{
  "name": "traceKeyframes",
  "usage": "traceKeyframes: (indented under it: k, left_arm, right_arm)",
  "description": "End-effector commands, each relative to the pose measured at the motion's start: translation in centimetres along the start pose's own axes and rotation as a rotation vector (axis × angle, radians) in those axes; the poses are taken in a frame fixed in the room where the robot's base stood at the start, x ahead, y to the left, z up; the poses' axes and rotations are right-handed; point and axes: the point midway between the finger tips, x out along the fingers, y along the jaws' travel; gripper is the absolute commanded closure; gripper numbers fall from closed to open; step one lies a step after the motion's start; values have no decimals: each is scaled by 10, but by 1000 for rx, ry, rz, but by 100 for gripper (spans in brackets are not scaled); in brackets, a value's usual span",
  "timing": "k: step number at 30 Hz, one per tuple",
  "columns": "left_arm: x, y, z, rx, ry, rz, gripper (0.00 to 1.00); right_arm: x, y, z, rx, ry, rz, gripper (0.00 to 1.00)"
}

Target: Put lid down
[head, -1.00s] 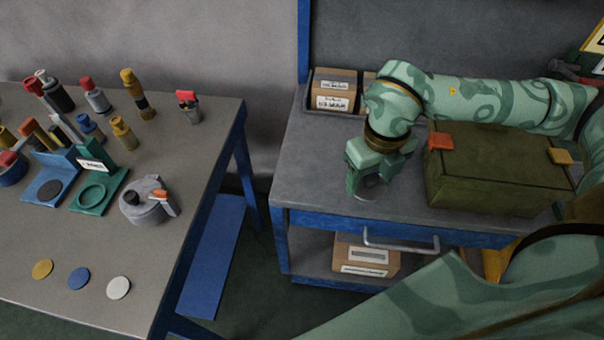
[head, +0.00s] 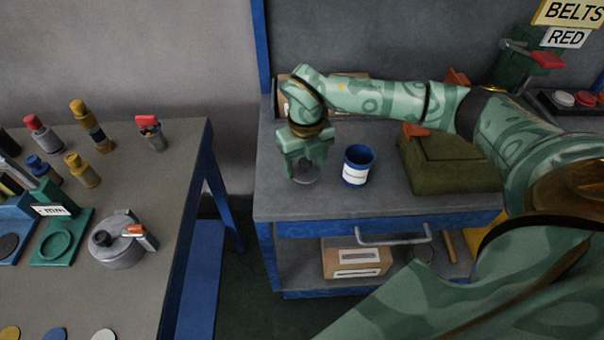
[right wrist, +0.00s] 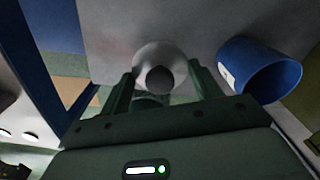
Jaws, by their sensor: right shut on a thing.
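My right gripper (head: 304,164) points down over the top of the grey cart and is shut on the lid. The lid (head: 307,179) is a round grey disc, mostly hidden by the fingers in the head view. In the right wrist view the lid (right wrist: 158,55) shows with its dark knob between the fingers. I cannot tell whether the lid touches the cart top. A blue can (head: 356,168) with a white label stands upright just right of the gripper, apart from it. It also shows in the right wrist view (right wrist: 258,70). My left gripper is not in view.
An olive box (head: 450,172) stands right of the can. A cardboard bin (head: 349,98) is behind my right arm. The cart top (head: 275,195) is bare at its left front. A workbench (head: 150,190) with tools and fixtures is at the left, across a gap.

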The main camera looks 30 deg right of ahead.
Motion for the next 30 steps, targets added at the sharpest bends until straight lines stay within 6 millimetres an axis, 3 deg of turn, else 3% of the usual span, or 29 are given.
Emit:
traceKeyframes:
  k: [5,11,22,23,24,30]
  left_arm:
    - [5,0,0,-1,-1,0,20]
    - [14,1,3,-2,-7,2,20]
    - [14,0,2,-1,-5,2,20]
    - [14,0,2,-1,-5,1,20]
    - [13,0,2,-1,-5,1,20]
    - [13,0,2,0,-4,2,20]
  right_arm:
    - [12,1,9,1,1,0,60]
    - [42,1,9,0,4,-1,60]
    - [45,1,9,1,1,-1,60]
    - [44,1,9,0,0,-1,29]
    - [44,1,9,0,0,-1,18]
    - [44,1,9,0,0,-1,15]
